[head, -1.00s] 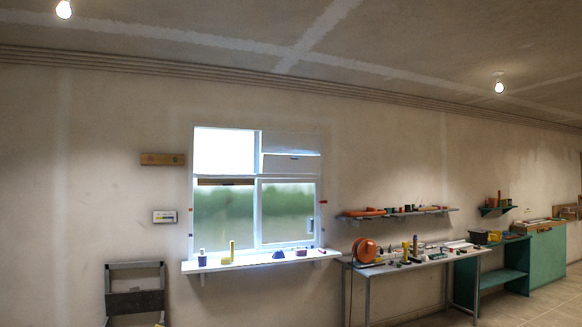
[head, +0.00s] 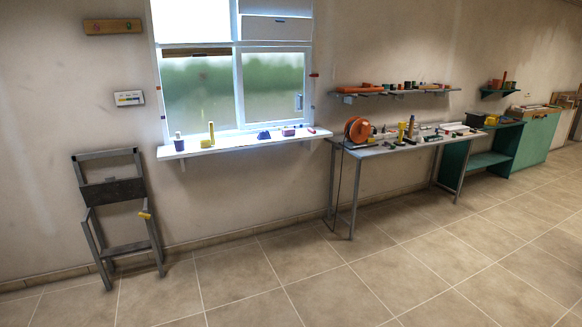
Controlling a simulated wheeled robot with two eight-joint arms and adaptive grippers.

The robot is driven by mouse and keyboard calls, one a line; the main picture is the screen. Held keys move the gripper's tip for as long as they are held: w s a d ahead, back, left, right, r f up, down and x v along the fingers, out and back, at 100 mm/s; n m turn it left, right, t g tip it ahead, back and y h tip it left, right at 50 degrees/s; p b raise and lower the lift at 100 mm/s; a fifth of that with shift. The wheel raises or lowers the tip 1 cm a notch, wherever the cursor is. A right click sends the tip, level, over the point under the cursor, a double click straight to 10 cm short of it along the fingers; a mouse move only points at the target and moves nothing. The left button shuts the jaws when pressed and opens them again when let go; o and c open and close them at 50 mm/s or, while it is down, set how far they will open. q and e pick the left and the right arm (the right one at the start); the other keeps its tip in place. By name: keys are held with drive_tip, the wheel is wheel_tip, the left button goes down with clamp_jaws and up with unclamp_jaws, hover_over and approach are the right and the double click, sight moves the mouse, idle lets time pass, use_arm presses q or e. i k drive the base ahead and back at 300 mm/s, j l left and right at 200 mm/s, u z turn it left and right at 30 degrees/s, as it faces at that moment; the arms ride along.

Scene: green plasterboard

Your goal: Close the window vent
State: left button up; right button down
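The window (head: 235,85) is in the far wall, left of centre in the head view. It has a white frame with two lower panes of frosted, greenish glass. The upper right holds a white vent panel (head: 276,29) with a small dark mark near its top edge. I cannot tell how far the panel stands open. The top of the window is cut off by the picture edge. Neither of my grippers is in view.
A white sill (head: 230,147) with several small objects juts out below the window. A grey folding stool (head: 118,215) leans on the wall at left. A workbench (head: 395,146) with an orange reel (head: 357,130) stands right of the window. The tiled floor (head: 300,270) in front is clear.

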sight(253, 27)
drive_tip(key=i+z, duration=0.1)
drive_tip(key=i, duration=2.5)
